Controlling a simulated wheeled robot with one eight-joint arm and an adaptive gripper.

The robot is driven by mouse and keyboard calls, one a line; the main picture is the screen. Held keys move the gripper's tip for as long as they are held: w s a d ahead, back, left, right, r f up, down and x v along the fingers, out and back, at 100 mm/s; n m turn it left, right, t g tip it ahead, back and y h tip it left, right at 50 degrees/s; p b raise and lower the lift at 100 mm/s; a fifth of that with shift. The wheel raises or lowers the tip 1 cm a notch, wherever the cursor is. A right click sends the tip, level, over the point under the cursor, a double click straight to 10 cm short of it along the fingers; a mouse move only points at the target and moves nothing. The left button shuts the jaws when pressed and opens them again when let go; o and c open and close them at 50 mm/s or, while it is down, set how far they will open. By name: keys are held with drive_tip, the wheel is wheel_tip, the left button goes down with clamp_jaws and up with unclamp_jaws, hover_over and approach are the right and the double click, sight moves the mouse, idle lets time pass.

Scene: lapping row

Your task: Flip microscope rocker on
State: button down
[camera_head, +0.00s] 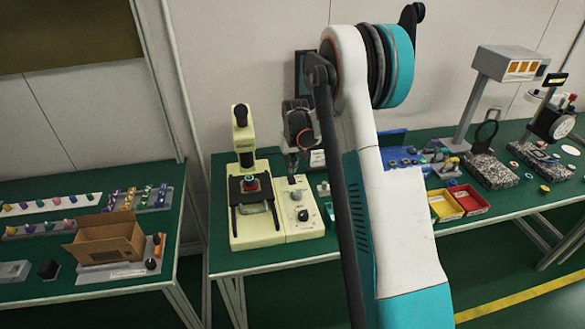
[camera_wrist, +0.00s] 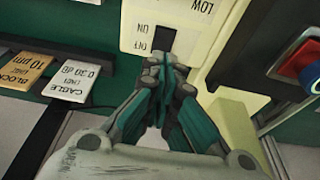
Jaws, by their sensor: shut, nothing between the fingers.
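The microscope (camera_head: 242,190) is cream-yellow and stands upright on the green bench, with a cream control box (camera_head: 300,215) at its right. In the wrist view the box's panel (camera_wrist: 140,38) carries the printed words OFF and ON beside a dark rocker (camera_wrist: 165,38). My gripper (camera_wrist: 163,62) is shut and empty, with its fingertips at the lower end of the rocker. I cannot tell whether they touch it, and the fingertips hide part of it. In the head view my gripper (camera_head: 291,172) points down just above the control box.
Block and cable labels (camera_wrist: 72,80) lie left of the panel in the wrist view. A red button (camera_wrist: 305,65) is at its right edge. An open cardboard box (camera_head: 105,240) stands on the left bench. Yellow and red bins (camera_head: 468,199) stand to the right.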

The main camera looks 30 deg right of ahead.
drive_tip(key=s+a+r+p, duration=0.1)
drive_tip(key=s+r, duration=0.3)
drive_tip(key=r, duration=0.4)
drive_tip(key=shift+s+a+p, duration=0.15)
drive_tip(key=shift+a+p, duration=0.05)
drive_tip(key=shift+p, duration=0.45)
drive_tip(key=shift+r, duration=0.15)
drive_tip(key=s+a+r+t, duration=0.2)
drive_tip(key=s+a+r, duration=0.4)
drive_tip(key=a+r, duration=0.3)
drive_tip(key=s+a+r+t, duration=0.2)
drive_tip(key=s+a+r, duration=0.45)
drive_tip(key=r, duration=0.35)
drive_tip(key=s+a+f+n, duration=0.1)
drive_tip(key=s+a, duration=0.1)
drive_tip(key=s, duration=0.8)
drive_tip(key=s+a+f+n, duration=0.2)
drive_tip(key=s+a, duration=0.1)
drive_tip(key=s, duration=0.6)
drive_tip(key=shift+s+a+n+t+y, duration=0.3)
drive_tip(key=shift+s+a+y, duration=0.05)
drive_tip(key=shift+s+y, duration=0.05)
